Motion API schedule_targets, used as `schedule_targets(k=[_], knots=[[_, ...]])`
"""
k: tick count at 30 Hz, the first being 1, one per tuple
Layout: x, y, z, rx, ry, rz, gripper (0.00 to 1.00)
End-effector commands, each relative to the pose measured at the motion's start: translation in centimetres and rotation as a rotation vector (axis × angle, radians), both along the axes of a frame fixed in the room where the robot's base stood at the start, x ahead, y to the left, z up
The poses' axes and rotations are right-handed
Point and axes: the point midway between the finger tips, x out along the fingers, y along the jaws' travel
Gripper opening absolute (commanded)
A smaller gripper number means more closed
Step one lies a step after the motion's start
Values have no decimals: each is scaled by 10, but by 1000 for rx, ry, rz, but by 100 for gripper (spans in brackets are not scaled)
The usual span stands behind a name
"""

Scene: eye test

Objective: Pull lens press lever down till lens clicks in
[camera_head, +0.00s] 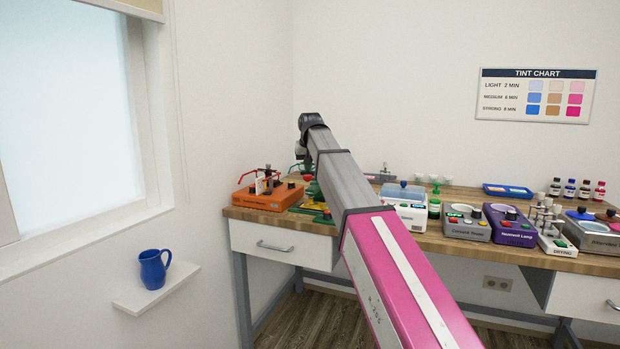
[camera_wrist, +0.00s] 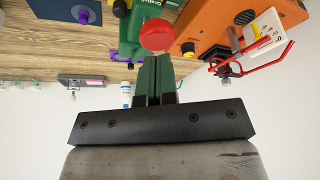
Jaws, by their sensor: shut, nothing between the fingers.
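The lens press is a green device; in the wrist view its green body (camera_wrist: 131,32) stands at the top centre. A round red knob (camera_wrist: 157,35), seemingly the end of its lever, shows beside it. My gripper (camera_wrist: 156,58) has its two green fingers shut together and empty, with the tips just under the red knob in the picture. I cannot tell whether they touch it. In the head view the press (camera_head: 318,207) is partly hidden behind my arm, and my fingers cannot be made out.
An orange machine (camera_head: 262,200) with red-framed glasses stands left of the press; it also shows in the wrist view (camera_wrist: 215,25). Right of my arm stand a white-and-blue device (camera_head: 404,207), a grey tester (camera_head: 466,228) and a purple lamp unit (camera_head: 510,229). A blue mug (camera_head: 153,270) sits on a wall shelf.

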Motion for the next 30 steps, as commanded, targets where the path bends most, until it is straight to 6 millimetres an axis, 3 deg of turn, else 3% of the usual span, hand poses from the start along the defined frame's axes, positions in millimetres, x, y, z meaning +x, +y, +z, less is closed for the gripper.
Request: schedule_targets(k=[30], knots=[[0, 0, -16, 0, 0, 0, 0]])
